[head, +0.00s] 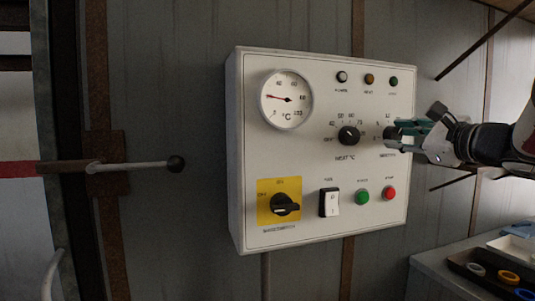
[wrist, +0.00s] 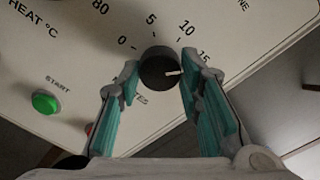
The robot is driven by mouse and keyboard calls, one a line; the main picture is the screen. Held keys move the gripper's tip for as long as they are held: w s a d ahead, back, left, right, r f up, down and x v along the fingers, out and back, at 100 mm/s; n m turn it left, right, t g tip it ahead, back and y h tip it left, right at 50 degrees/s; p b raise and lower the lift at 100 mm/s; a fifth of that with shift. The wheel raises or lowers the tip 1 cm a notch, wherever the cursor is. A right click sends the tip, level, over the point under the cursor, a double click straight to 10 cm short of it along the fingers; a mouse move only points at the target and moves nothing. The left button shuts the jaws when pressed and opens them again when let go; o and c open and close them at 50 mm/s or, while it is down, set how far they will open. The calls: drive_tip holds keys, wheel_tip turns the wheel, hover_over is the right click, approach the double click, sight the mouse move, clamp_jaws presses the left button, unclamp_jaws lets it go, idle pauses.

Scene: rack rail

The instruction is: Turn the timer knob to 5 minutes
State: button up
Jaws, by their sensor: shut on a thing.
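The timer knob (wrist: 160,68) is a round black knob on the white control panel (head: 320,100), under the labels 0, 5, 10 and 15. Its white pointer mark points right in the wrist view, near the 15 side and well away from the 5. My gripper (wrist: 159,70) is shut on the knob, with one teal-padded finger on each side. In the head view my gripper (head: 397,136) reaches in from the right and covers most of the knob and its scale.
The black heat knob (head: 348,136) sits close left of my gripper. Below are a green button (head: 362,196), a red button (head: 389,193), a rocker switch (head: 329,202) and the main switch (head: 285,205). A dial gauge (head: 286,99) is upper left. A bench with trays (head: 480,272) stands lower right.

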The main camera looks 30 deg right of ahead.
drive_tip(key=n+b, duration=0.1)
drive_tip(key=b, duration=0.1)
drive_tip(key=n+b, duration=0.3)
drive_tip(key=b, duration=0.1)
drive_tip(key=shift+w+f+n, duration=0.1)
drive_tip(key=shift+f+n, duration=0.15)
drive_tip(key=shift+n, duration=0.05)
drive_tip(key=n+b, duration=0.4)
drive_tip(key=b, duration=0.2)
drive_tip(key=shift+n, duration=0.3)
drive_tip(key=n+b, duration=0.4)
drive_tip(key=shift+n+b, duration=0.3)
drive_tip(key=shift+r+n+b, duration=0.15)
drive_tip(key=shift+n+b, duration=1.15)
drive_tip(key=shift+n, duration=0.7)
drive_tip(key=o, duration=1.2)
drive_tip(key=shift+c, duration=0.2)
